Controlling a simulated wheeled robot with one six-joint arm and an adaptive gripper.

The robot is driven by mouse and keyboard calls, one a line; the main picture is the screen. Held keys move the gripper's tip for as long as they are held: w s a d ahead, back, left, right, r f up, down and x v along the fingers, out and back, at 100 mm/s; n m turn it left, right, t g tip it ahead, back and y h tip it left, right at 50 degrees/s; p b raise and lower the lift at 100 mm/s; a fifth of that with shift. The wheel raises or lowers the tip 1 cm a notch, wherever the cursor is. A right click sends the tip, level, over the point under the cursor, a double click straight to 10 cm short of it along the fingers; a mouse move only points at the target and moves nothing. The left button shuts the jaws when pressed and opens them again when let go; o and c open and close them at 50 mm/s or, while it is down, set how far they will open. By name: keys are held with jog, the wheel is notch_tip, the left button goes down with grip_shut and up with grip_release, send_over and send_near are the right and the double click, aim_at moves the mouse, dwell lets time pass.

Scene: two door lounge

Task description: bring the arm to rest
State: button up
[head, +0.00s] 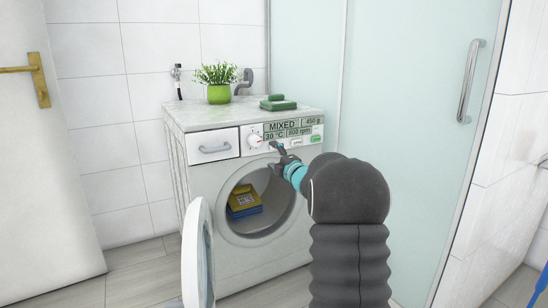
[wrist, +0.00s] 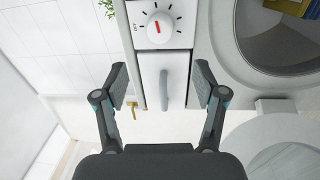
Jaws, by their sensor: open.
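My gripper (head: 278,150) is in front of the washing machine's control panel in the head view, above the drum opening. In the wrist view my gripper (wrist: 161,80) is open, with its fingers spread wide and nothing held between them. The grey drawer handle (wrist: 167,88) and the white dial with a red pointer (wrist: 158,27) appear beyond the fingers. The fingers do not appear to touch them. My dark arm reaches in from the lower right of the head view.
The washing machine (head: 178,150) has its round door (head: 197,255) swung open to the left. Yellow and blue items (head: 243,200) lie in the drum. A green potted plant (head: 218,92) and green blocks (head: 278,104) stand on top. A glass panel (head: 410,130) stands right; floor shows left.

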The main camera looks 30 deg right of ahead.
dwell(0.3)
jog(key=s+d+f+m+g+h, duration=0.3)
jog(key=d+f+m+g+h, duration=0.25)
jog(key=f+m, duration=0.45)
jog(key=s+a+f+m+g, duration=0.1)
jog(key=s+f+m+g, duration=0.15)
jog(key=s, duration=0.35)
jog(key=s+a+f+m+g, duration=0.2)
jog(key=s+f, duration=0.1)
jog(key=s, duration=0.2)
jog(key=s+a+r+m+g+y+p, duration=0.1)
jog(key=s+a+r, duration=0.1)
jog(key=s+a, duration=0.7)
jog(key=s+a+r+m+g+y+p, duration=0.1)
jog(key=s+a+r+y, duration=0.1)
jog(key=s+a, duration=0.8)
jog(key=s+a+r+m+g+y+p, duration=0.1)
jog(key=s+a+r, duration=0.3)
jog(key=s+a, duration=0.6)
jog(key=s+m, duration=0.1)
jog(key=s, duration=0.4)
jog(key=shift+s+a, duration=0.2)
